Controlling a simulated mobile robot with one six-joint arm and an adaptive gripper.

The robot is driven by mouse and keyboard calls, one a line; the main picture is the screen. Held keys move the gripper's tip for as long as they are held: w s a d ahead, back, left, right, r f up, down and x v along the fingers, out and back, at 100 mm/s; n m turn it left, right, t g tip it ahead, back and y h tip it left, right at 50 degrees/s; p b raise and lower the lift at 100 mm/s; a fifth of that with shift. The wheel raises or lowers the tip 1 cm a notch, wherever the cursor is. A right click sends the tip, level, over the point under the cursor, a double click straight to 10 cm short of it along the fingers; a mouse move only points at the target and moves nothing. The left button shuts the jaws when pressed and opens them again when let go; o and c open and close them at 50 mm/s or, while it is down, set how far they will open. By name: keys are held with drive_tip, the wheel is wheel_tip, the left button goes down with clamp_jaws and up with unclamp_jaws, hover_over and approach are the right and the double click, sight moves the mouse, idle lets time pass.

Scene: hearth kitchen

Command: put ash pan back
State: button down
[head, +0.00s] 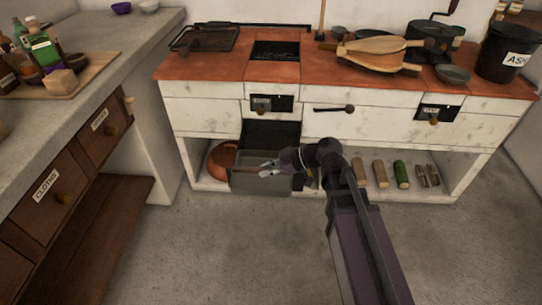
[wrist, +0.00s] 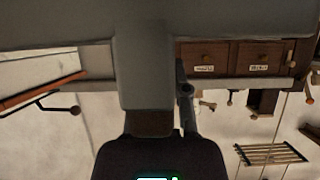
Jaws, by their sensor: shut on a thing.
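The ash pan (head: 258,186) is a grey metal box in the open bay under the stove, below a dark opening (head: 270,135). It appears to stick out of the bay at the front. My gripper (head: 268,170) is at the pan and shut on it, near a brown bar that looks like its handle; the exact contact is partly hidden. In the wrist view, a broad grey surface (wrist: 60,28), apparently the pan, fills the top, with a grey piece and a brown part running down to my dark gripper.
A copper pot (head: 221,158) stands close left of the pan. Several logs (head: 380,173) lie on the shelf to the right. A black ash bucket (head: 503,52) and bellows (head: 375,52) are on the red top. The floor in front is clear.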

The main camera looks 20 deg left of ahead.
drive_tip(key=w+a, duration=0.4)
drive_tip(key=w, duration=1.3)
wheel_tip(320, 180, down, 7)
drive_tip(key=b, duration=0.6)
drive_tip(key=shift+w+b, duration=0.25)
drive_tip(key=shift+b, duration=0.1)
drive_tip(key=shift+a+r, duration=0.1)
wheel_tip(320, 180, down, 4)
drive_tip(key=b, duration=0.4)
drive_tip(key=shift+w+f+b, duration=0.2)
drive_tip(key=shift+f+b, duration=0.2)
drive_tip(key=shift+f, duration=0.15)
drive_tip(key=c, duration=0.6)
unclamp_jaws()
